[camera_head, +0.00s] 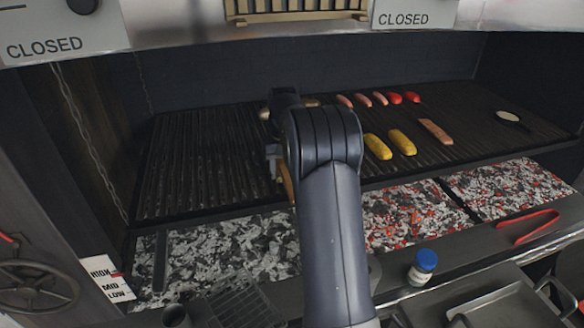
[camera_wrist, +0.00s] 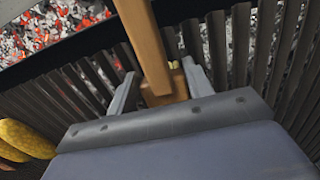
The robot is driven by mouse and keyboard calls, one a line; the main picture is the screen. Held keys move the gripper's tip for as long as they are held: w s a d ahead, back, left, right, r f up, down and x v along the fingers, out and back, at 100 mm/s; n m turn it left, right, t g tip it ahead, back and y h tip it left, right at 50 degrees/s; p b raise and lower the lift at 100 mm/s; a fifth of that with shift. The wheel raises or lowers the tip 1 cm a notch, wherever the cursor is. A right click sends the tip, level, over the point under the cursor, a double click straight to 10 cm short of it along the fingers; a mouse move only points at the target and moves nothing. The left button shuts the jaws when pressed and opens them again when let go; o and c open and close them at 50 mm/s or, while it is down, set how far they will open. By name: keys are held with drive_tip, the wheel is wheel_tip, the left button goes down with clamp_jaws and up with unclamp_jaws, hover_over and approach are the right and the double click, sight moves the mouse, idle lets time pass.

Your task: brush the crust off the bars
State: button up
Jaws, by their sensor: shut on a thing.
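The dark grill bars (camera_head: 195,150) span the firebox, and their left part is bare of food. My gripper (camera_head: 273,163) is low over the middle of the bars, partly hidden by my arm. In the wrist view my gripper (camera_wrist: 160,70) is shut on a wooden handle (camera_wrist: 148,45), which I take to be the brush's. The handle (camera_head: 288,184) also shows beside my arm in the head view. A tan block lies between the fingers; bristles are not visible. I cannot make out crust on the dark bars.
Glowing coals (camera_head: 410,215) lie below. A blue-capped jar (camera_head: 422,268) and red tongs (camera_head: 528,226) are on the front ledge.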

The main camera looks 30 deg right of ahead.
drive_tip(key=shift+w+a+f, duration=0.1)
drive_tip(key=shift+w+a, duration=0.05)
drive_tip(key=shift+a, duration=0.9)
drive_tip(key=shift+w+a+f, duration=0.1)
drive_tip(key=shift+w+a, duration=0.05)
drive_tip(key=shift+a, duration=0.9)
drive_tip(key=shift+w+d+r, duration=0.1)
drive_tip(key=shift+w, duration=0.5)
drive_tip(key=shift+w+d+r, duration=0.1)
drive_tip(key=shift+w, duration=0.5)
drive_tip(key=shift+s+d+r, duration=0.1)
drive_tip(key=shift+s+d, duration=0.1)
drive_tip(key=shift+d, duration=0.75)
drive_tip(key=shift+s+d+r, duration=0.1)
drive_tip(key=shift+s+d, duration=0.05)
drive_tip(key=shift+d, duration=0.75)
drive_tip(key=shift+s+d+f, duration=0.1)
drive_tip(key=shift+s+d, duration=0.15)
drive_tip(key=shift+d, duration=0.95)
drive_tip(key=shift+s+d+f, duration=0.15)
drive_tip(key=shift+s+d, duration=0.15)
drive_tip(key=shift+d, duration=0.9)
drive_tip(key=shift+s+d+f, duration=0.1)
drive_tip(key=shift+s+d, duration=0.15)
drive_tip(key=shift+d, duration=0.95)
drive_tip(key=shift+s+d, duration=0.2)
drive_tip(key=shift+d, duration=0.6)
drive_tip(key=shift+s+d, duration=0.15)
drive_tip(key=shift+d, duration=0.65)
